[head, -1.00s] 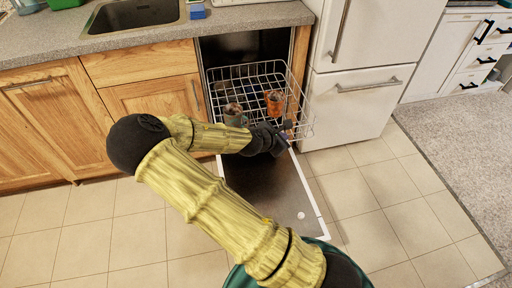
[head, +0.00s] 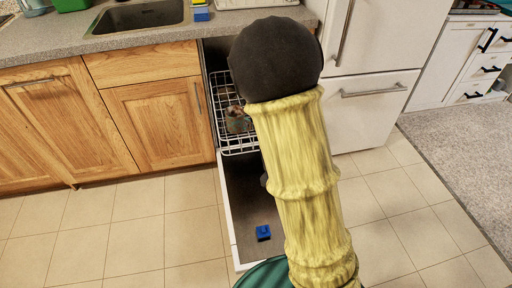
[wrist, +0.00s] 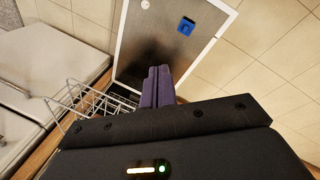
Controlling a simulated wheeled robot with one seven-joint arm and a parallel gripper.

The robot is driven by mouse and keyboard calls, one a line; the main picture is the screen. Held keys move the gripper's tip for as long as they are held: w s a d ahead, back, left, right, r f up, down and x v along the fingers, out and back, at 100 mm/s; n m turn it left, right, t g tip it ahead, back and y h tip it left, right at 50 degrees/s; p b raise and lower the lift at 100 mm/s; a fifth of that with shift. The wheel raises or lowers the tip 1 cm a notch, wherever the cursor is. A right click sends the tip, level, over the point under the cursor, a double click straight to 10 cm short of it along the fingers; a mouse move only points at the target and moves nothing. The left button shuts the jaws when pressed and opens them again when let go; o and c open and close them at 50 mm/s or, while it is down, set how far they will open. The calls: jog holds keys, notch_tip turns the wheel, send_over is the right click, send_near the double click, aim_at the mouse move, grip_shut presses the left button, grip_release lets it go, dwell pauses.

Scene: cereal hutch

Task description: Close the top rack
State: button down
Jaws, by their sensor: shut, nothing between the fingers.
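The white wire top rack (head: 240,151) is pulled out of the dishwasher over its lowered door (head: 240,190). A greyish cup (head: 238,125) stands in the rack's left part; my arm hides the right part. My gripper is hidden behind my arm in the head view. In the wrist view, my gripper (wrist: 158,72) has its purple fingers together and empty. The door (wrist: 150,45) lies beyond the fingertips. The rack (wrist: 62,100) shows left of the fingers, partly behind the gripper body. I cannot tell whether they touch.
A small blue block (head: 263,232) lies on the lowered door. The white refrigerator (head: 365,95) stands right of the dishwasher, and wooden cabinets (head: 155,125) stand left. Tiled floor (head: 130,240) is clear on both sides of the door.

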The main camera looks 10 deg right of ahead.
jog(key=s+a+r+m+y+b, duration=0.2)
jog(key=s+a+r+m+b, duration=0.1)
jog(key=s+r+m, duration=0.3)
jog(key=shift+s+m+t, duration=0.3)
jog(key=shift+s+m, duration=0.15)
jog(key=shift+m, duration=0.25)
jog(key=shift+w+a, duration=0.1)
